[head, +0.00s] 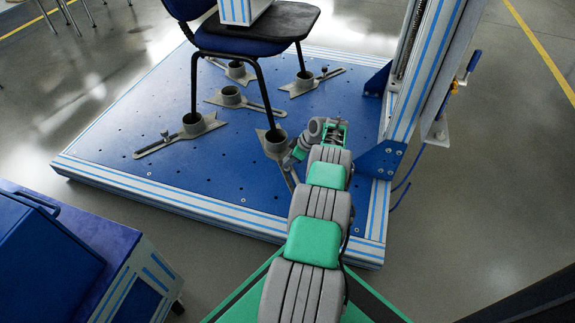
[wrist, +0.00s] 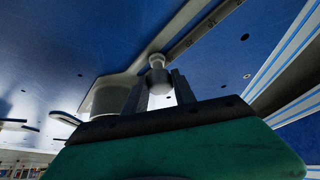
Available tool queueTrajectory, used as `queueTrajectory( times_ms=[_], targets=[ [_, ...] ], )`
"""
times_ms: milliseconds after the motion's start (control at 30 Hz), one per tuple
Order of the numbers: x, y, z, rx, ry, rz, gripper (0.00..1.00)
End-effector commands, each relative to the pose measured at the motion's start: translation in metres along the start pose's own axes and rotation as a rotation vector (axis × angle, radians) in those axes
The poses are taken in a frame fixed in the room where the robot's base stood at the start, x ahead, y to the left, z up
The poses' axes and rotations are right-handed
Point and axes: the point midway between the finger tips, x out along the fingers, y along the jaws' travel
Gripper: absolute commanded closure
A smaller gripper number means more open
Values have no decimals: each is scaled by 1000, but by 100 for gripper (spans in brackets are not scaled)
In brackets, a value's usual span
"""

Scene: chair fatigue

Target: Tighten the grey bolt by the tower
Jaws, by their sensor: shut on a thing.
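The grey bolt (wrist: 157,62) stands upright in the slotted arm of a grey clamp, close to the clamp's round cup (wrist: 113,98). My gripper (wrist: 158,88) has its two dark fingers on either side of the bolt's lower, wider part and is shut on it. In the head view my gripper (head: 293,160) is low over the blue platform, beside the clamp cup (head: 275,143) nearest the tower. My wrist hides the bolt there. The tower (head: 420,70) rises to the right of my wrist.
A blue chair (head: 250,42) stands with legs in clamp cups on the blue platform (head: 235,175). Other clamps with bolts lie left and behind. A blue case (head: 40,260) sits at lower left. Platform holes are open at front left.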

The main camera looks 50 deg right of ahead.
Motion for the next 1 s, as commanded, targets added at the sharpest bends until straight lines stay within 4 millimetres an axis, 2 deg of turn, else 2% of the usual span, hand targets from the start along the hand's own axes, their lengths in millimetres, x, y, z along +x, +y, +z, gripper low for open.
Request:
queueTrajectory(
  times_ms=[433,1000],
  targets=[
    [-2,-1,-2,10,1,2,100],
    [-2,-3,-2,137,0,70,100]
  ],
)
